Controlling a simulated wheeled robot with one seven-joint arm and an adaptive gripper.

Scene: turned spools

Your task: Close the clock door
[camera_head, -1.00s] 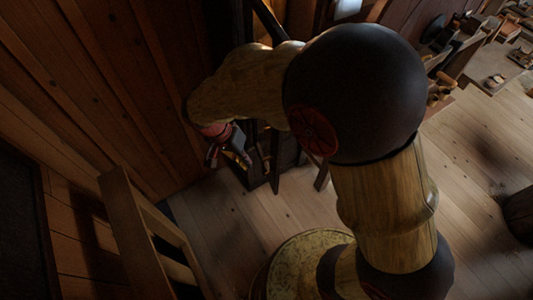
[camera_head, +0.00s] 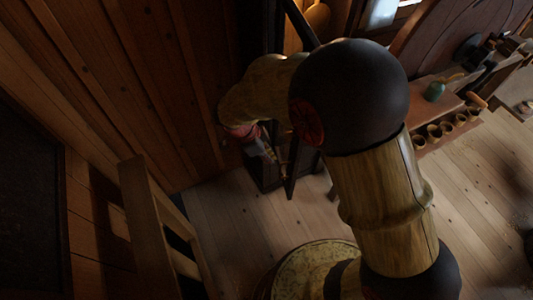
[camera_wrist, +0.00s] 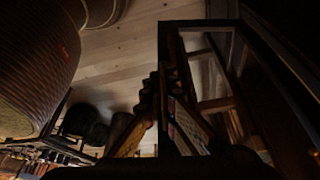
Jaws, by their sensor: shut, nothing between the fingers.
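The clock appears as a tall dark wooden case (camera_head: 264,176) against the plank wall, largely hidden behind my arm. A narrow dark upright panel (camera_head: 291,168), which looks like its door, stands out from the case at an angle, so the door looks open. In the wrist view a dark rectangular frame (camera_wrist: 205,24), likely the same door, fills the middle right. My gripper (camera_head: 267,152) is shut and empty, close in front of the case. Its fingers (camera_wrist: 160,85) show dark in the wrist view beside the frame; I cannot tell whether they touch it.
A wooden ladder-like frame (camera_head: 146,225) stands at the lower left, near the wall. A low bench (camera_head: 428,112) with several small cups and a green object is at the upper right. The plank floor (camera_head: 225,222) is clear between the frame and the clock.

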